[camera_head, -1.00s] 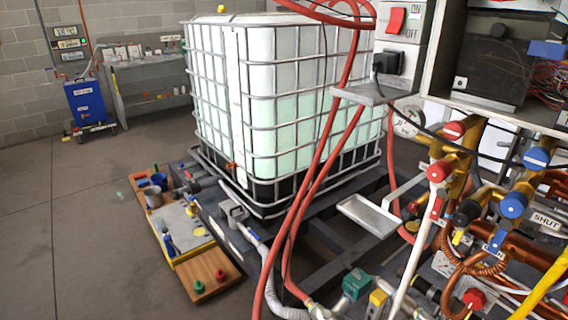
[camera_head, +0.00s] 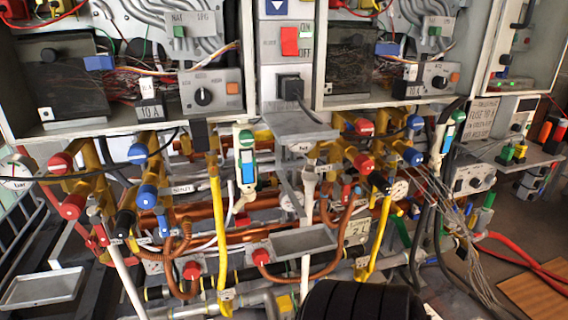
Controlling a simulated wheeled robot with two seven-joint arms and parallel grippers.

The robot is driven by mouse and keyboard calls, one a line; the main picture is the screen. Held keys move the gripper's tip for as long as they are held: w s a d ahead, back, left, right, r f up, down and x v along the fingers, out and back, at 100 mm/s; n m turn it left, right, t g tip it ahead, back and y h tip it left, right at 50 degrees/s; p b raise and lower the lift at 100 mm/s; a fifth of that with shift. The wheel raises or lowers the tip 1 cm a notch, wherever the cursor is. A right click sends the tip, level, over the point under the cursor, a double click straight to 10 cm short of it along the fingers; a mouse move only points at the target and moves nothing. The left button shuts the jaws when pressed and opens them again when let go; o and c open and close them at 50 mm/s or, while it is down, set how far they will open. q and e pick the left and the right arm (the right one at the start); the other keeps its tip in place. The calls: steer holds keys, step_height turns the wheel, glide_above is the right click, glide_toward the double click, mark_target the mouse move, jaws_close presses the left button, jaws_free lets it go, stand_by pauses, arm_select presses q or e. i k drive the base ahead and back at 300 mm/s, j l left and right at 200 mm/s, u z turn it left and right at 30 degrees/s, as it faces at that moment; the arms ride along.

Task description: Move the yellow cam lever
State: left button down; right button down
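No part is clearly recognisable as the yellow cam lever. A small yellow block (camera_head: 285,303) sits on grey pipework at the bottom edge, left of a black ribbed shape; I cannot tell if it is the lever. Other yellow parts are a long yellow pipe (camera_head: 217,215) left of centre and a second yellow pipe (camera_head: 379,235) right of centre. Neither of my grippers is in view. The black ribbed shape (camera_head: 360,302) at the bottom hides part of the lower pipework; I cannot tell what it is.
Two open heater cabinets with wiring hang above dense copper pipes and red and blue valve knobs (camera_head: 147,196). A grey tray (camera_head: 303,243) juts out at centre, another tray (camera_head: 42,289) at lower left. Red hose (camera_head: 515,255) and cables crowd the right.

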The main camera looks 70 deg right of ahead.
mark_target(475, 220)
steer(key=z, duration=3.55)
steer(key=i+l+u, duration=0.15)
steer(key=i+l, duration=0.5)
steer(key=i+l+u, duration=0.2)
steer(key=i+l, duration=0.4)
steer(key=l, duration=0.15)
